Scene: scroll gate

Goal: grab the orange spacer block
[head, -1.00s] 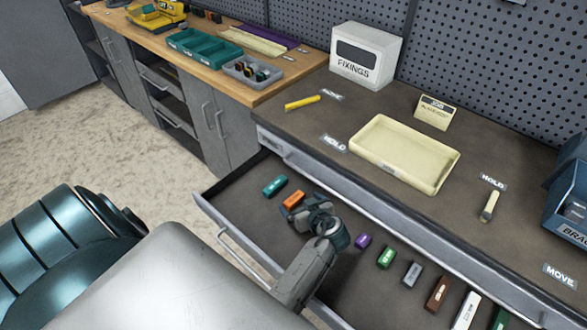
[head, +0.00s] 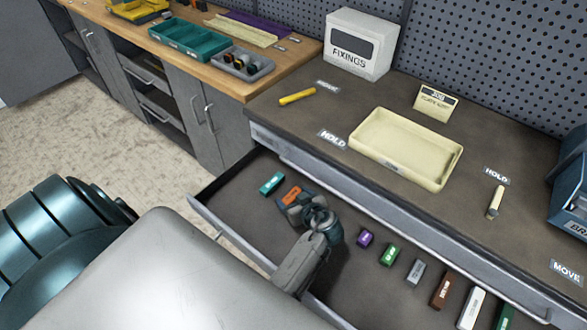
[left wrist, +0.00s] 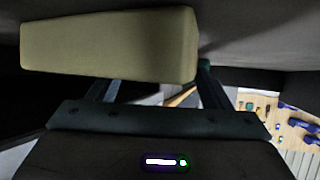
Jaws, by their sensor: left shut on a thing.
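The orange spacer block (head: 291,195) lies in the open drawer, near its left end, beside a teal block (head: 271,183). My left gripper (head: 297,203) reaches down into the drawer and is shut on the orange block, whose upper part shows at the fingertips. The left wrist view shows a large pale block-like shape (left wrist: 105,45) across the two fingers; its colour there does not look orange. I cannot tell whether the block is off the drawer floor. My right gripper is not in view.
The open drawer (head: 225,232) also holds purple (head: 365,238), green (head: 390,255), grey, brown and white blocks to the right of my gripper. The counter above holds a cream tray (head: 405,180), a FIXINGS box (head: 358,48) and a yellow stick (head: 297,96).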

